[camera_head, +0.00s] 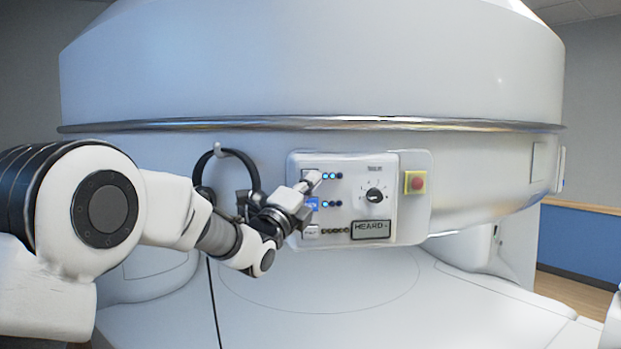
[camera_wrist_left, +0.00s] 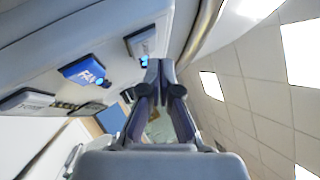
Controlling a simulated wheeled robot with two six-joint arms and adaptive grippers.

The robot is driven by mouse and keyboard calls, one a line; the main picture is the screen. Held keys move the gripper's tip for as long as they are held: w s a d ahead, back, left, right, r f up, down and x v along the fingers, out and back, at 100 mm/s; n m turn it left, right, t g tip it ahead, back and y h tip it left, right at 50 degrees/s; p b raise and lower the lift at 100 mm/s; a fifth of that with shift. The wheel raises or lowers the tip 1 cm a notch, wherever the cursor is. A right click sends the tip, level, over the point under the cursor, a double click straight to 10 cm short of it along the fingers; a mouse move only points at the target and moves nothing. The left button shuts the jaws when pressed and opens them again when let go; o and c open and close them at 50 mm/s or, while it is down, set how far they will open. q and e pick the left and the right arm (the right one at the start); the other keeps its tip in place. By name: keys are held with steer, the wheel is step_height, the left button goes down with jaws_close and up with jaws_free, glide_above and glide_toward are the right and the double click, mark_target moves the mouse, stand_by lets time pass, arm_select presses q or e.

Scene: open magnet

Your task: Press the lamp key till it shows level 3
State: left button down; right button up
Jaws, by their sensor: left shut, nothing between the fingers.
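The control panel (camera_head: 348,158) is on the white magnet's front. Its top left key, the lamp key (camera_head: 312,177), is pale and partly covered by my left gripper (camera_head: 304,187); its label is not readable. In the top row of lights (camera_head: 330,176), two look lit blue and the last dark. My left gripper is shut and empty, its fingertips at the lamp key in the head view. In the left wrist view the fingertips (camera_wrist_left: 160,68) show beside the lamp key (camera_wrist_left: 140,41); I cannot tell whether they touch it. My right gripper is not in view.
Below is the blue fan key (camera_head: 311,204), also in the left wrist view (camera_wrist_left: 82,70). A dial (camera_head: 375,195), a red button (camera_head: 417,183) and a "HEARD" plate (camera_head: 370,229) are to the right. A black ring (camera_head: 250,163) hangs at left. The white table (camera_head: 400,300) is clear.

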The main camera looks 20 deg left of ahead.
arm_select(q)
steer(key=shift+w, duration=0.15)
steer(key=shift+w+a, duration=0.2)
steer(key=shift+w, duration=0.05)
steer(key=shift+w+a, duration=0.2)
steer(key=shift+w, duration=0.2)
stand_by(0.9)
steer(key=shift+b, duration=0.35)
steer(key=shift+s+d+f+b, duration=0.15)
steer(key=shift+s+b, duration=0.15)
steer(key=shift+b, duration=0.2)
steer(key=shift+s+d+b, duration=0.25)
steer(key=shift+s+b, duration=0.15)
steer(key=shift+s, duration=0.1)
